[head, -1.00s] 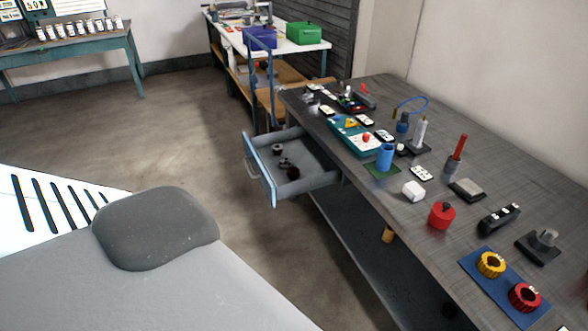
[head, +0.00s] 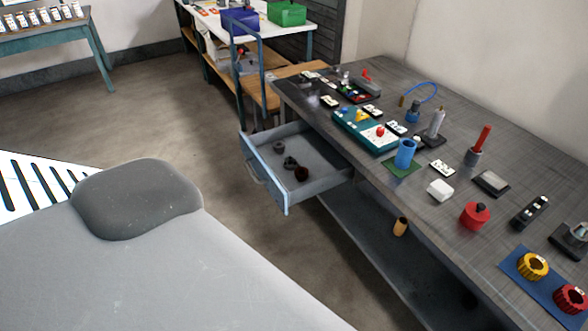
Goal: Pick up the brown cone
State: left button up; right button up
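An open drawer (head: 268,175) juts out from the left side of the dark workbench. Inside it lie several small dark objects. One is dark brown (head: 302,174) and may be the brown cone, but it is too small to tell its shape. A tan-brown piece (head: 400,227) stands on the lower shelf under the bench top; it looks roughly cylindrical, and I cannot tell whether it tapers. Neither of my grippers is in view.
Floor left of the drawer is clear. A shelf with purple and green bins (head: 287,13) stands behind.

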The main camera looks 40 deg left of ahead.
aim_at(301, 175)
jog(key=j, duration=1.8)
